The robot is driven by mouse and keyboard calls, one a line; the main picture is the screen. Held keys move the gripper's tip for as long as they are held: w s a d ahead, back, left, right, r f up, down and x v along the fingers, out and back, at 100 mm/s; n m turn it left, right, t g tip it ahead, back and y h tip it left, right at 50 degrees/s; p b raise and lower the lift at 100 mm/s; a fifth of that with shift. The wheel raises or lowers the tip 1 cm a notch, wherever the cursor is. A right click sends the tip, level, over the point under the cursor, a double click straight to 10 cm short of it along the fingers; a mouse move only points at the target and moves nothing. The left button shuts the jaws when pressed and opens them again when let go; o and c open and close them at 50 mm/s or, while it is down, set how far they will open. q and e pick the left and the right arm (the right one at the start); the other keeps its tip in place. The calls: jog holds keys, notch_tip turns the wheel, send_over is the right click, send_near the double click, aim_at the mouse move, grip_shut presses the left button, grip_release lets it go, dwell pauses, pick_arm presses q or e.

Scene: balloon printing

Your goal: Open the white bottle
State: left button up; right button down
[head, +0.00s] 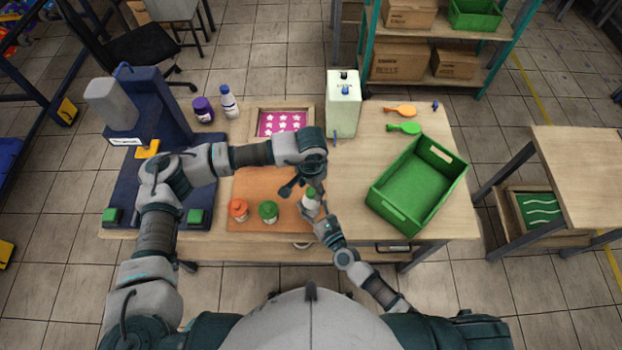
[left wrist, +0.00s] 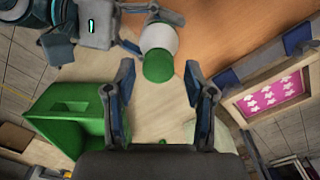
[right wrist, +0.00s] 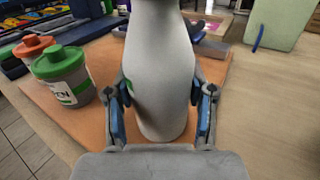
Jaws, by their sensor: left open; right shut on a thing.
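The white bottle (head: 309,203) stands on the orange-brown board at the table's front edge. In the left wrist view its white body (left wrist: 160,36) carries a green cap (left wrist: 158,66). My right gripper (head: 317,213) is shut on the bottle's body (right wrist: 160,75), with one finger on each side in the right wrist view (right wrist: 160,100). My left gripper (head: 302,187) is above the bottle, open, its fingertips apart on either side of the cap in the left wrist view (left wrist: 159,75). The left hand hides the cap in the head view.
An orange-lidded jar (head: 238,210) and a green-lidded jar (head: 268,212) stand left of the bottle on the board (head: 250,185). A green crate (head: 448,195) is to the right. A pink star frame (head: 282,112) and a pale canister (head: 343,108) are behind.

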pick_arm(q)
jog(key=shift+f, duration=0.5)
